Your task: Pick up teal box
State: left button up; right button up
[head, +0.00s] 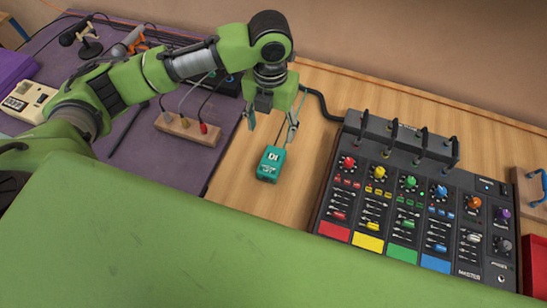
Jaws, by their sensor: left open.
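The teal box (270,163) lies on the wooden table top, marked with white letters on its upper face. My left gripper (271,132) comes down from above, with its fingers spread and pointing at the table. Its fingertips appear just above and behind the teal box in the picture. I cannot tell the height left between them and the box. My right gripper is not seen.
A mixer (418,195) with coloured knobs and pads stands to the right, with a black cable behind. On the left, a purple mat (167,165) bears a wooden jack block (188,130), microphones and a cream device (28,101). Bare wood surrounds the box.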

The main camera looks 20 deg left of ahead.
aim_at(274, 154)
pick_arm(q)
notch_tip(274, 154, down, 8)
jog(key=shift+s+r+p, duration=0.1)
jog(key=shift+s+p, duration=0.05)
jog(key=shift+p, duration=0.4)
jog(key=f+p, duration=0.1)
jog(key=f, duration=0.1)
jog(key=d+f, duration=0.1)
jog(key=f, duration=0.1)
jog(key=shift+f+p, duration=0.4)
jog(key=shift+a+f, duration=0.1)
jog(key=shift+f, duration=0.25)
jog(key=c, duration=1.4)
jog(key=shift+c, duration=0.6)
jog(key=shift+r, duration=0.15)
